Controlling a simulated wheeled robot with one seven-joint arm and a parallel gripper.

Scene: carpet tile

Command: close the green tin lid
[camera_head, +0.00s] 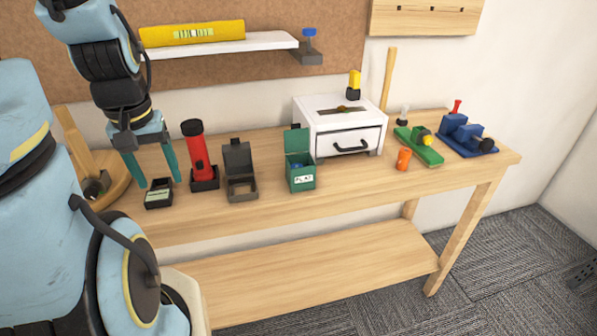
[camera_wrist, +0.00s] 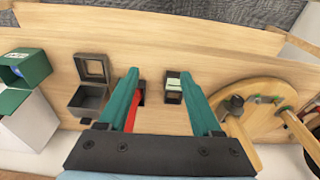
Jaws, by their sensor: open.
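The green tin (camera_head: 301,178) stands on the workbench, left of the white drawer box. Its green lid (camera_head: 297,139) is open, raised upright at the back, and something blue shows inside. In the wrist view the green tin (camera_wrist: 32,70) is at the far left edge, partly cut off. My gripper (camera_head: 160,180) is open and empty, pointing down above the left part of the bench, well left of the tin. In the wrist view its teal fingers (camera_wrist: 163,85) are apart, with the red flashlight partly hidden behind the left finger.
A dark grey box (camera_head: 241,188) with a raised lid and a red flashlight (camera_head: 199,155) in a black holder stand between my gripper and the tin. A small black box (camera_head: 159,194) is near my fingertips. The white drawer box (camera_head: 341,128) stands right of the tin. The bench front is clear.

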